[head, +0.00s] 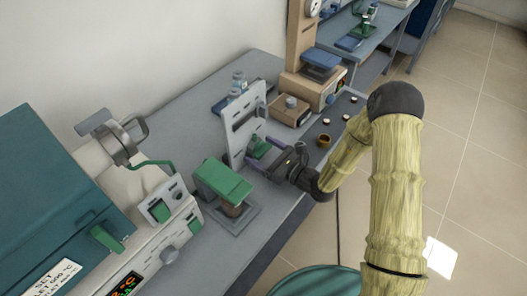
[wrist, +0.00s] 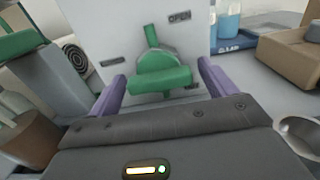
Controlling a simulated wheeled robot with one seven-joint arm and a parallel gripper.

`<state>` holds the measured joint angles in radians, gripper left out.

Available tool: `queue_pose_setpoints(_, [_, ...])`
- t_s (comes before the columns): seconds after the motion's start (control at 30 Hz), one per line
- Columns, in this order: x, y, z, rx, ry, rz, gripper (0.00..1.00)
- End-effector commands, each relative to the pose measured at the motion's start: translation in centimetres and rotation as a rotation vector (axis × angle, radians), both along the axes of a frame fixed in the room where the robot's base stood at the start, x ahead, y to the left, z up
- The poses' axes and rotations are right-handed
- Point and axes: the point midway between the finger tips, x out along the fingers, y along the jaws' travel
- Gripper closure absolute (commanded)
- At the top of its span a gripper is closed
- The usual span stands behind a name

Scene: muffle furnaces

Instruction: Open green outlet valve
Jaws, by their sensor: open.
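The green outlet valve (wrist: 160,72) is mounted on an upright grey-white panel in the wrist view, with a round hub and a bar handle lying roughly level. An "OPEN" label (wrist: 180,17) is on the panel at its upper right. In the head view the green valve (head: 260,149) shows small, partly hidden by my gripper. My gripper (wrist: 162,84) is open, with one purple finger on each side of the valve handle. I cannot tell whether either finger touches it. My gripper (head: 257,152) also shows in the head view, in front of the panel (head: 243,115).
A green-topped block (head: 222,181) stands close left of my gripper. The furnace (head: 60,190) is at far left. A beige balance (head: 315,88) and small brown cup (head: 323,141) are to the right. Blue-liquid bottles (wrist: 228,20) stand behind the panel.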

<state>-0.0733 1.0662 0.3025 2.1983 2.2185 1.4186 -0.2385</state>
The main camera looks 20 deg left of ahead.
Motion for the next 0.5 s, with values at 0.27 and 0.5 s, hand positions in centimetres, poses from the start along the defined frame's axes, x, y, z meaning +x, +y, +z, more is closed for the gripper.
queue_pose_setpoints(0.27, [-0.01, -0.05, 0.01, 0.0, 0.0, 0.0, 0.61])
queue_pose_setpoints(0.5, [-0.01, -0.07, 0.04, 0.003, 0.008, 0.0, 0.61])
